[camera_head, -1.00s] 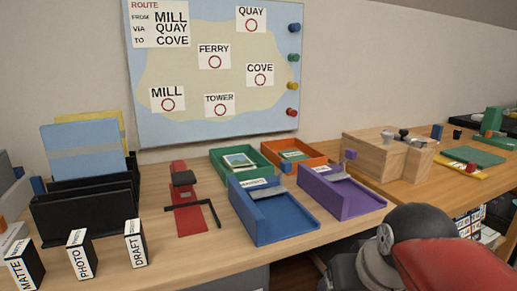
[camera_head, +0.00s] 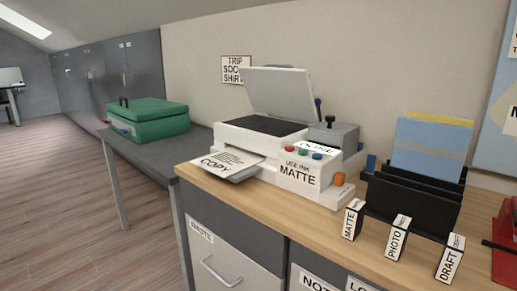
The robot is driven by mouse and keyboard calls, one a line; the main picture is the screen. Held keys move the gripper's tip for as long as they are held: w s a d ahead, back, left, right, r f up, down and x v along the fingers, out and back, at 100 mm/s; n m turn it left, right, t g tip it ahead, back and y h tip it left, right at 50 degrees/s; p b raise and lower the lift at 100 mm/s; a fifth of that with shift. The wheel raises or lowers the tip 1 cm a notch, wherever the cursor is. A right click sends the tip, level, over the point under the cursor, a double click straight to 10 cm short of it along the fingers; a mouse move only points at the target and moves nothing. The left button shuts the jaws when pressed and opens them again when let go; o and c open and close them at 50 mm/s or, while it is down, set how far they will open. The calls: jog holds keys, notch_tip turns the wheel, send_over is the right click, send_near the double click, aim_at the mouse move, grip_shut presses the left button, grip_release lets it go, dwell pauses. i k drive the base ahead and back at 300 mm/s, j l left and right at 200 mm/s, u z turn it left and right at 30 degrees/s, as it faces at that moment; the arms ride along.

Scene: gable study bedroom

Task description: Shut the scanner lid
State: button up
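The scanner (camera_head: 262,135) is a white machine on the wooden desk in the head view. Its light grey lid (camera_head: 278,93) stands raised, hinged at the back and tilted slightly backward. The dark scan bed (camera_head: 262,125) under it is exposed and looks empty. A sheet marked COPY (camera_head: 228,165) lies on the tray at the machine's front left. A front panel with coloured buttons (camera_head: 303,153) reads USE INK MATTE. My gripper is not in view.
Small MATTE, PHOTO and DRAFT boxes (camera_head: 397,238) stand on the desk (camera_head: 300,208) right of the scanner. A black file holder (camera_head: 410,200) stands behind them. A green case (camera_head: 148,120) sits on a grey side table (camera_head: 155,152). Open floor (camera_head: 70,180) lies left.

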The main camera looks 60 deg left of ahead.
aim_at(286, 92)
jog(key=k+l+u, duration=0.1)
jog(key=u, duration=1.85)
